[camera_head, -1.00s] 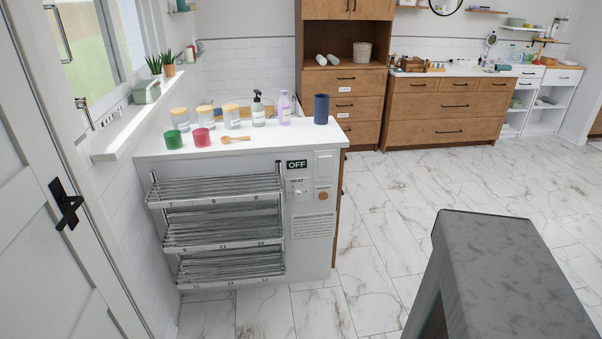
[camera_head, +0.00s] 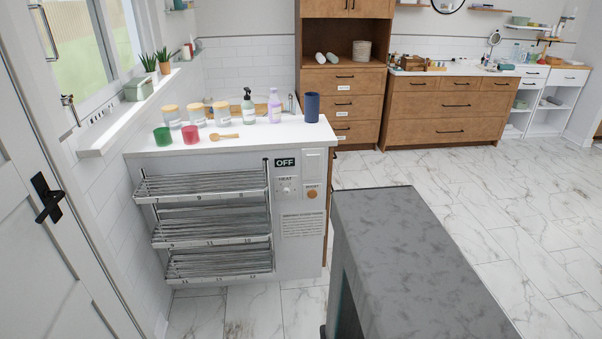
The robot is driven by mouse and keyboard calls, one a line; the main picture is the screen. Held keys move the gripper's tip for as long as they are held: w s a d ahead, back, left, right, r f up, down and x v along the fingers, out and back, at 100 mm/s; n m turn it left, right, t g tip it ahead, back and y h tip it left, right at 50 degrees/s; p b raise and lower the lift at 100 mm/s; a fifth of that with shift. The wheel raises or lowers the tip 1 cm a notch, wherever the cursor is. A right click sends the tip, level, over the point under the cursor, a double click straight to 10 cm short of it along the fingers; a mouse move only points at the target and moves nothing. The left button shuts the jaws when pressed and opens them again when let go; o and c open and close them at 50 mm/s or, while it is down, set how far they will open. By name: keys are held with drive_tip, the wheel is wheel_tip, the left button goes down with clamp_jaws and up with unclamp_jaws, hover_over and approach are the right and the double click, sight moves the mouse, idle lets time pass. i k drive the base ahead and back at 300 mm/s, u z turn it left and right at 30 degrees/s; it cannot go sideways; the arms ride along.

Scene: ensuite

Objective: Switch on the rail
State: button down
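The rail (camera_head: 203,187) is a chrome rack with several barred tiers on the front of a white cabinet, at the left of the head view. To its right is a control panel with a dark sign (camera_head: 285,162) that reads OFF. Below the sign is a small white control (camera_head: 287,186) labelled HEAT. An orange-brown round knob or button (camera_head: 311,194) sits to the right of it, under a small label. A blank white plate (camera_head: 314,162) is above that. My gripper is not in view.
The white counter (camera_head: 240,141) holds jars, bottles, a green cup (camera_head: 162,136), a red cup (camera_head: 190,134), a wooden spoon and a blue cup (camera_head: 312,107). A large grey block (camera_head: 410,250), which may be mine, fills the lower right. Marble floor is clear at right.

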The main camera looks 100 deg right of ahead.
sight(312, 161)
drive_tip(key=u, duration=0.05)
drive_tip(key=k, duration=1)
drive_tip(key=z, duration=0.4)
drive_tip(key=i, duration=1.2)
drive_tip(key=z, duration=0.35)
